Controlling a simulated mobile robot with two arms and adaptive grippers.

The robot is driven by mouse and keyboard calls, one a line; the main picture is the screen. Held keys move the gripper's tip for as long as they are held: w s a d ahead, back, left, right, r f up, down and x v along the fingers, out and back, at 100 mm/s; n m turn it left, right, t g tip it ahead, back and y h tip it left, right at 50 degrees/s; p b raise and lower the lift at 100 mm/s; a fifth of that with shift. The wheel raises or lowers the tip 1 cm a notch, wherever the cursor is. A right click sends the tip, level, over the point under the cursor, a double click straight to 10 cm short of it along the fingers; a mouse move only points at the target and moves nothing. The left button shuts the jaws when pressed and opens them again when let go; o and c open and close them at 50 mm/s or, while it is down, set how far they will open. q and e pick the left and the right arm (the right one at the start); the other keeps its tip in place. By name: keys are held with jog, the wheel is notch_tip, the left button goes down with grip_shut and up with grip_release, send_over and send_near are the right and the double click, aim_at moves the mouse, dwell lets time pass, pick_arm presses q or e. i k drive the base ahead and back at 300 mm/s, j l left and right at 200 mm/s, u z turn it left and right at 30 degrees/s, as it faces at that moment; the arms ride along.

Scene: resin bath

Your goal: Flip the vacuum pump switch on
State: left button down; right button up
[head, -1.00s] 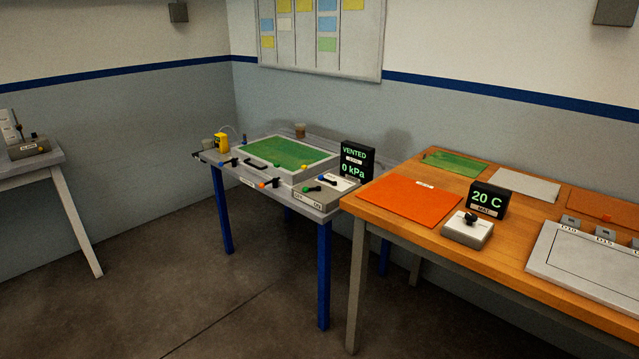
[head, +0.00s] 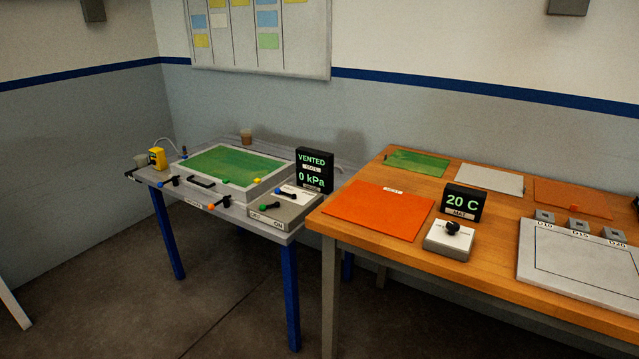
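A light grey control box (head: 297,215) sits at the front right corner of the grey table. Its front edge is labelled OFF on the left and ON on the right. A black display (head: 314,169) behind the box reads VENTED and 0 kPa. Neither of my grippers is in view.
A tray with a green surface (head: 228,165) and a yellow device (head: 157,158) share the grey table. The wooden table (head: 330,222) on the right holds an orange mat (head: 378,210), a 20 C display (head: 464,202) and a knob box (head: 449,242). Floor is clear in front.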

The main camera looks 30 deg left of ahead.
aim_at(262, 208)
jog(key=i+j+z, duration=0.3)
jog(key=j, duration=1.05)
jog(key=k+j+z, duration=0.1)
jog(key=j+z, duration=0.2)
jog(key=j, duration=2.5)
